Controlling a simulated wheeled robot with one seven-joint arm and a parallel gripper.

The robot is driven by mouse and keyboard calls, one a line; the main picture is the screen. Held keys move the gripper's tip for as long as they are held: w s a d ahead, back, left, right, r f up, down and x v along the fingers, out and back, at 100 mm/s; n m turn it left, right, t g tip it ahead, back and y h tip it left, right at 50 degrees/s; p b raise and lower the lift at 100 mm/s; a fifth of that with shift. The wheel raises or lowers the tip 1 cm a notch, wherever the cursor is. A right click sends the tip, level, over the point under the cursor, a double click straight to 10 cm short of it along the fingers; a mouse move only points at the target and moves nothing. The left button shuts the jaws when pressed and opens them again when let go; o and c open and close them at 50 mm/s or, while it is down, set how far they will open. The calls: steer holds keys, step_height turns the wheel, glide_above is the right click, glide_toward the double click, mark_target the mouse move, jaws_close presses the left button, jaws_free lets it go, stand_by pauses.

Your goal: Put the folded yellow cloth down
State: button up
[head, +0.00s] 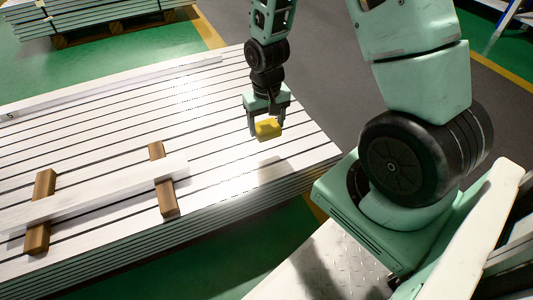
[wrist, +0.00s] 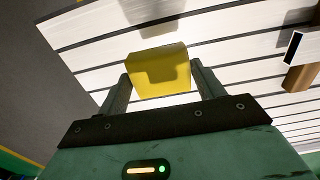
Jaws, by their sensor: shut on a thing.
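The folded yellow cloth (head: 268,130) is a small yellow block shape in the head view, held over the right part of the pale slatted stack. It also shows in the wrist view (wrist: 160,70), between the two fingers. My gripper (head: 267,127) points down and is shut on the cloth. The cloth seems to be above the slats, with a shadow on the surface nearby; the exact height is hard to tell. The cloth's far side is hidden in both views.
The slatted stack (head: 100,120) has bare surface around the cloth. Two brown wooden blocks (head: 40,210) (head: 163,180) lie at the left with a pale profile (head: 100,195) across them. Another long profile (head: 110,88) lies along the back. The stack's front edge drops to a green floor (head: 260,245).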

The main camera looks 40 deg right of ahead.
step_height(320, 180, down, 9)
steer(key=b, duration=0.4)
steer(key=shift+r+b, duration=0.1)
steer(key=shift+b, duration=0.3)
steer(key=shift+r, duration=0.1)
steer(key=o, duration=0.9)
